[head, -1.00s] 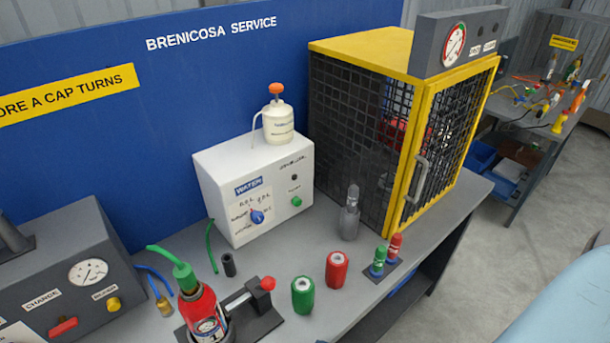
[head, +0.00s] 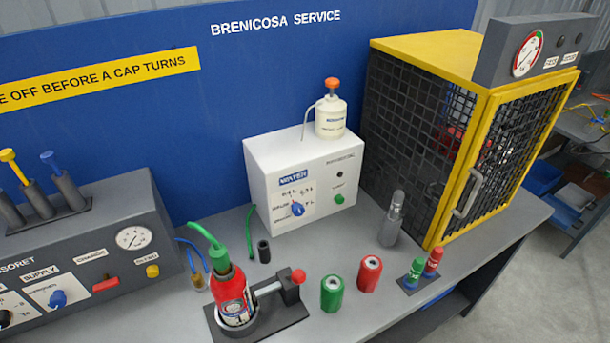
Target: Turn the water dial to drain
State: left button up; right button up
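The water dial is a blue knob (head: 297,209) on the front of a white box (head: 262,183) with a blue WATER label (head: 293,178). Small markings surround the knob, too small to read, so I cannot tell its setting. A green button (head: 339,198) and a dark round spot sit to its right on the same face. A white bottle with an orange cap (head: 331,115) stands on top of the box. Neither of my grippers is in view.
A red extinguisher (head: 231,295) with a green hose stands in a clamp in front of the box. Green (head: 332,293) and red (head: 369,273) cylinders stand nearby. A yellow-framed mesh cage (head: 430,40) is at right, a grey console (head: 90,262) at left.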

aim_at(299, 210)
jog(key=k+l+u, duration=0.75)
jog(key=u, duration=0.25)
jog(key=k, duration=0.1)
